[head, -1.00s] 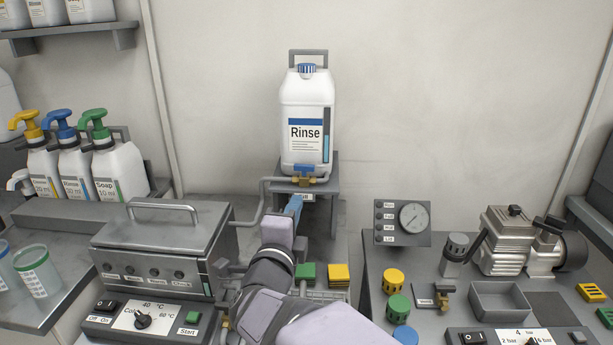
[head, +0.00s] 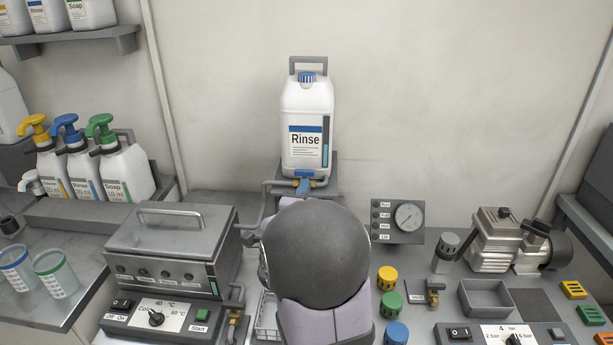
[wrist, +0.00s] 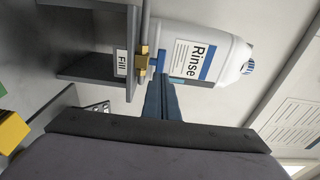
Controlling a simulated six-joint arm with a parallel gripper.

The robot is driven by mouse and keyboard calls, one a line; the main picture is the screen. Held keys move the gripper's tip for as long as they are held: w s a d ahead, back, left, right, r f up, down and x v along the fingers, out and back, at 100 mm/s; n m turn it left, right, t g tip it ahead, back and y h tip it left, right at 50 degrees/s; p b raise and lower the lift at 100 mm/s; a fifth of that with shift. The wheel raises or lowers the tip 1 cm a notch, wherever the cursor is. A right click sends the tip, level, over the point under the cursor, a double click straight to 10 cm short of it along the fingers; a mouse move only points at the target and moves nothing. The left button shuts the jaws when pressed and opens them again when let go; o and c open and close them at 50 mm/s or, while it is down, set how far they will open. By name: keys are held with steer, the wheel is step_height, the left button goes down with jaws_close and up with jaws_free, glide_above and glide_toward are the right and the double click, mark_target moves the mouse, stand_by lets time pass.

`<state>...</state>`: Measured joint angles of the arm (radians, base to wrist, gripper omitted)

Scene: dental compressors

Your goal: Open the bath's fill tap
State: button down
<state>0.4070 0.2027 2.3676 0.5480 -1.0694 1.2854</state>
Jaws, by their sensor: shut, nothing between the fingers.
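The fill tap (wrist: 142,62) is a brass valve below the white Rinse bottle (head: 306,115), beside a Fill label (wrist: 121,62) in the wrist view. A blue piece shows at the tap in the head view (head: 303,186); I cannot tell how its handle is turned. My gripper (wrist: 162,84) has blue fingers, shut together and empty, with their tips close to the tap and bottle base in the wrist view. Whether they touch the tap is unclear. In the head view my own wrist hides most of the gripper. The metal bath (head: 170,245) stands at the left, lid down.
The bottle stands on a grey bracket with a pipe (head: 266,200) running from the tap toward the bath. A gauge panel (head: 397,221) is at the right. Coloured caps (head: 390,302) and a grey tray (head: 486,297) lie right of my arm. Pump bottles (head: 120,170) stand at the left.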

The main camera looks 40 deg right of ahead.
steer(key=shift+p+x, duration=0.55)
steer(key=shift+x, duration=1.35)
steer(key=shift+d+f, duration=0.1)
steer(key=shift+d+b, duration=0.15)
steer(key=shift+b, duration=0.5)
steer(key=shift+d+r+b, duration=0.15)
steer(key=shift+r+b, duration=0.15)
steer(key=shift+r, duration=0.15)
steer(key=shift+s, duration=0.1)
steer(key=shift+s+a+f+b, duration=0.25)
steer(key=shift+a+f+b, duration=0.05)
steer(key=shift+a, duration=0.05)
steer(key=b, duration=0.1)
glide_toward(311, 173)
steer(key=shift+s+a, duration=0.15)
steer(key=shift+a, duration=0.25)
